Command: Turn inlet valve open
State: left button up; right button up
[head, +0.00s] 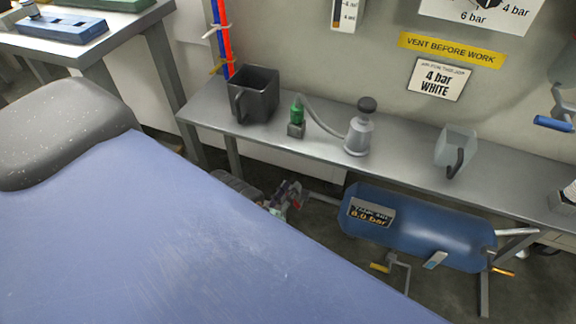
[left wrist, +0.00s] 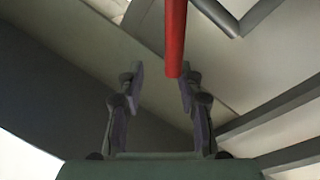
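A red bar (left wrist: 175,38), which looks like a valve lever, shows in the left wrist view. Its end lies between the fingertips of my left gripper (left wrist: 162,82), nearer the right finger. The fingers stand apart, with a gap to the left of the bar; I cannot tell whether the right finger touches it. In the head view my left gripper (head: 289,195) is small, low under the bench, left of the blue tank (head: 415,228) and near a pipe (head: 325,199) at its left end. The valve body cannot be made out there. My right gripper is in neither view.
The metal bench (head: 400,165) carries a dark jug (head: 255,95), a grey pump-like device (head: 359,130) and a clear jug (head: 455,148). A yellow handle (head: 380,267) sits below the tank. A steel leg (head: 484,293) stands at right. Grey bars (left wrist: 270,120) cross the wrist view's right side.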

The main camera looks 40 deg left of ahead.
pick_arm(q)
jog(key=shift+r, duration=3.9)
